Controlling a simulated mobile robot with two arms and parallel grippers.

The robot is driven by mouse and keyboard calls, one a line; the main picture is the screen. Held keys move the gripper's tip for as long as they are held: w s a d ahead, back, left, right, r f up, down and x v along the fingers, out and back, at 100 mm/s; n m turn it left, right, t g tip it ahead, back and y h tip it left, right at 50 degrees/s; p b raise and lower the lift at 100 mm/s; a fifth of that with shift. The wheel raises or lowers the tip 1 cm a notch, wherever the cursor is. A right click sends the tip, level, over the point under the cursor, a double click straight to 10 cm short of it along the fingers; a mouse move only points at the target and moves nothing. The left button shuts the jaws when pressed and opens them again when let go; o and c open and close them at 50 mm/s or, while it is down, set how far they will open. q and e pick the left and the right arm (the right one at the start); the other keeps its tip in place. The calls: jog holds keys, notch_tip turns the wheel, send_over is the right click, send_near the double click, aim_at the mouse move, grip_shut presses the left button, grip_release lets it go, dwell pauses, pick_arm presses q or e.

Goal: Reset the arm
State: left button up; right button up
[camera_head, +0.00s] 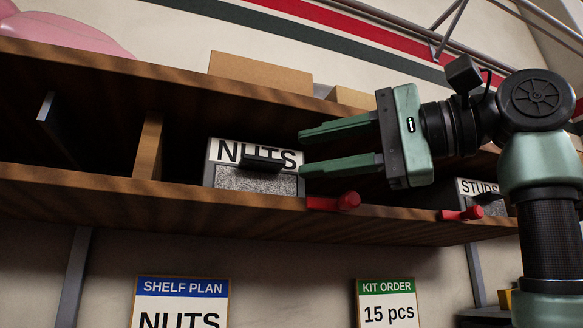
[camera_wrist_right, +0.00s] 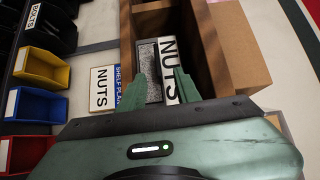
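My right gripper (camera_head: 302,154) is at the shelf in the head view, its two green fingers apart and pointing left. The grey NUTS box (camera_head: 228,178) stands in a shelf compartment just left of the fingertips, with a dark handle on its front. In the right wrist view, the open gripper (camera_wrist_right: 160,82) has its fingers apart in front of the NUTS box (camera_wrist_right: 150,54). Nothing shows between the fingers as held; whether a fingertip touches the box cannot be told. My left gripper is not in view.
The wooden shelf (camera_head: 90,197) has a divider (camera_head: 149,145) left of the box. Red pegs (camera_head: 335,202) stick out from its front edge. A STUDS box (camera_head: 480,190) sits at right. Yellow (camera_wrist_right: 41,67) and red bins (camera_wrist_right: 28,152) hang at left in the wrist view.

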jog(key=shift+v, duration=1.15)
